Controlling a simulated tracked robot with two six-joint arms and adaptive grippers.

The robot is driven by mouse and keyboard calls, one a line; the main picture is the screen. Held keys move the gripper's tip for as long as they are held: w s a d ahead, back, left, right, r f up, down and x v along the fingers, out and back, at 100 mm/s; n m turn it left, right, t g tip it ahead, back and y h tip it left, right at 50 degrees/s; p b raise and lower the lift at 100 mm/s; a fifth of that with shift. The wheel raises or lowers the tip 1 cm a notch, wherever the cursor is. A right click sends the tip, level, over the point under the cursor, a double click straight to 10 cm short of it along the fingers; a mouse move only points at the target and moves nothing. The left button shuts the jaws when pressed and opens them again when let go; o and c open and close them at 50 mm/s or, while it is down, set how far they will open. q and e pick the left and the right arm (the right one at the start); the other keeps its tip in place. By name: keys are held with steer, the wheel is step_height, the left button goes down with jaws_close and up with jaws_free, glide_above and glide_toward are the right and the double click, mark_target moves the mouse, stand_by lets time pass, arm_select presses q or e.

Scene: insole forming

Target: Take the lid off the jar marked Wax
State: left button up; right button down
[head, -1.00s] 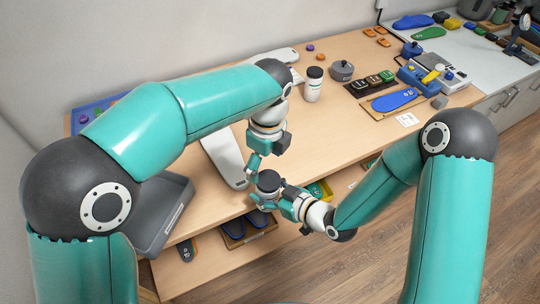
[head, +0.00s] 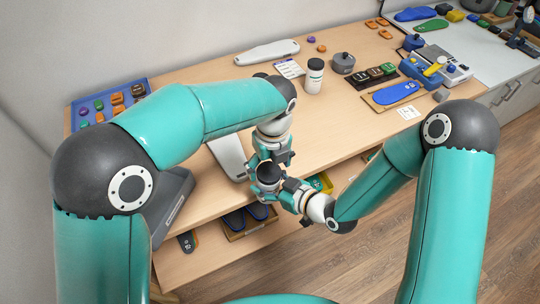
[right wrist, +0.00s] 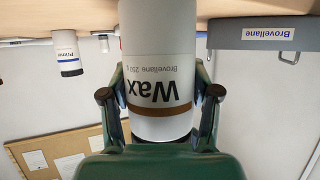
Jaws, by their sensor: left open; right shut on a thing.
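The jar marked Wax (right wrist: 160,75) is white with a brown band and fills the middle of the right wrist view, its print upside down there. My right gripper (right wrist: 160,110) is shut on the jar's body, one finger on each side. In the head view my right gripper (head: 275,188) holds it in front of the table's near edge. The jar's dark round lid (head: 267,173) shows from above. My left gripper (head: 267,162) is open, its fingers down close around the lid. I cannot tell whether they touch it.
A white bottle with a dark cap (head: 314,75) and a grey lidded pot (head: 343,63) stand on the table (head: 330,125). A blue insole (head: 396,93) lies at the right. A blue tray of small pieces (head: 110,100) is at the far left. A shelf with insoles lies below.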

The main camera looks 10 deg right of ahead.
arm_select(q)
steer(key=shift+f, duration=0.45)
